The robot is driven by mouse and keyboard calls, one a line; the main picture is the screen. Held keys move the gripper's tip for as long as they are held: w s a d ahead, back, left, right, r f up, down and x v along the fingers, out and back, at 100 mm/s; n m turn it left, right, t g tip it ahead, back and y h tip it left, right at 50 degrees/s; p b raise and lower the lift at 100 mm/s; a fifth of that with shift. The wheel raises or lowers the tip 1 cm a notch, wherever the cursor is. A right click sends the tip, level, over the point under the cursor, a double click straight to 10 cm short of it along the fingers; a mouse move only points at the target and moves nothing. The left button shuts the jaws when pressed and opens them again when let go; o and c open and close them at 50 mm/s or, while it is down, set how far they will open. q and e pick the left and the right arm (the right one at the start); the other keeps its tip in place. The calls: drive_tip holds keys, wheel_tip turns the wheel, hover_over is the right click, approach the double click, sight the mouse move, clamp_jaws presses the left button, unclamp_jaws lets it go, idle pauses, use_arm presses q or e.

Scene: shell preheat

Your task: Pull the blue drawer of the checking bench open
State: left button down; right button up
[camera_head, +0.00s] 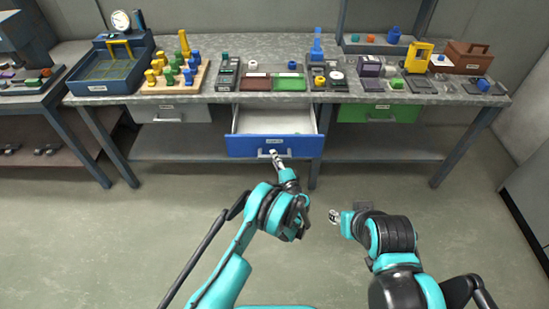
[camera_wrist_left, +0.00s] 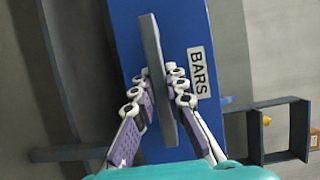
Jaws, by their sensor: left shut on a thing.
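A grey drawer (camera_head: 172,112) on the left and a green drawer (camera_head: 380,113) on the right are closed. The bench top holds a blue tray (camera_head: 105,75), a peg board (camera_head: 178,78), several devices and a brown box (camera_head: 462,58). The floor before the bench is clear.

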use_arm(q)
drive_tip(key=c, duration=1.5)
unclamp_jaws()
drive_tip(key=shift+c, duration=0.2)
drive_tip(key=v, duration=0.7)
drive_tip(key=shift+s, duration=0.15)
drive_tip(key=shift+r, duration=0.1)
